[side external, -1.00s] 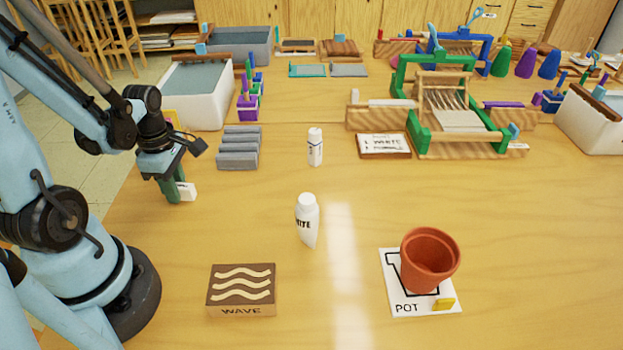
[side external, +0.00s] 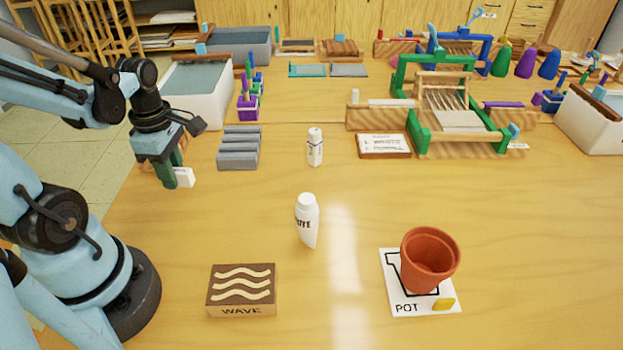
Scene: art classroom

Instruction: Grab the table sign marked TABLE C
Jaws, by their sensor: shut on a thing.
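My gripper (side external: 171,178) is at the left of the table, pointing down, with its dark green fingers shut on a small white piece. This white piece, which looks like the table sign (side external: 184,177), sticks out to the right of the fingers. Its lettering cannot be read from here, so I cannot confirm TABLE C. The fingers hide part of it. It appears slightly above the table top.
Grey clay bars (side external: 239,147) lie right of my gripper, with a white bin (side external: 198,97) behind. White bottles (side external: 307,222) (side external: 315,147) stand mid-table.

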